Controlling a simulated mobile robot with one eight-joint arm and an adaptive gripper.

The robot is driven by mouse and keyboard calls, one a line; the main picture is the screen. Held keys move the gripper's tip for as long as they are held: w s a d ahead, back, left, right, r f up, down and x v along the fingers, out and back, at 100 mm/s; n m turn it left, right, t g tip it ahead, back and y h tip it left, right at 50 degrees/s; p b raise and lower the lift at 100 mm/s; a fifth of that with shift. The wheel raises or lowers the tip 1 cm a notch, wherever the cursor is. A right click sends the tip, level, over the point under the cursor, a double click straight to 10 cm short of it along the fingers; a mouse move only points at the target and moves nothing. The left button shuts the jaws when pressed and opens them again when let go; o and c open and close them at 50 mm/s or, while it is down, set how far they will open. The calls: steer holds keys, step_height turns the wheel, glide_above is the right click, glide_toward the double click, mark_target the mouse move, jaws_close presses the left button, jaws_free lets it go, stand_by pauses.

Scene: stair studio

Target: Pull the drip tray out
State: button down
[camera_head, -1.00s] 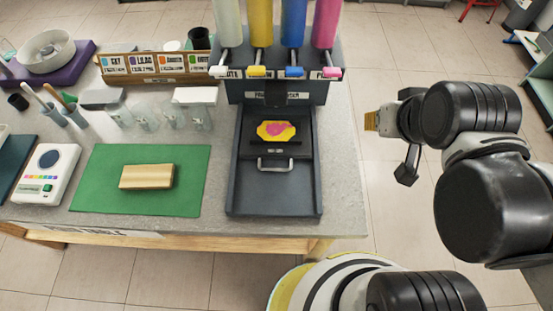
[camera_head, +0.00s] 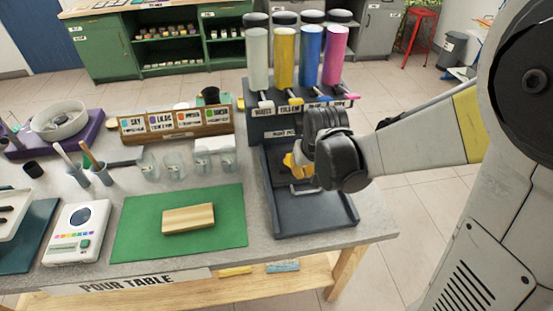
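The dark drip tray (camera_head: 276,176) lies in the black base (camera_head: 318,217) of the paint dispenser (camera_head: 272,127). Its pale bar handle (camera_head: 304,192) shows at the tray's front, with bare base in front of it. My gripper (camera_head: 299,168) is above the tray, just behind and over the handle. My wrist and arm cover the tray's right part and most of the fingers. A yellow patch shows at the fingertips; I cannot tell finger from paint spill there. Whether the fingers touch the handle or are open is hidden.
Paint cylinders (camera_head: 284,58) stand over the tray with nozzles (camera_head: 295,100) close to my wrist. To the left are a green mat (camera_head: 140,235) with a wooden block (camera_head: 188,218), clear cups (camera_head: 176,163) and a scale (camera_head: 77,232). The table's front edge near the base is clear.

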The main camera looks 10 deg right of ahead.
mark_target(298, 187)
steer(key=b+x, duration=0.4)
steer(key=x, duration=0.6)
steer(key=shift+w+d+f, duration=0.1)
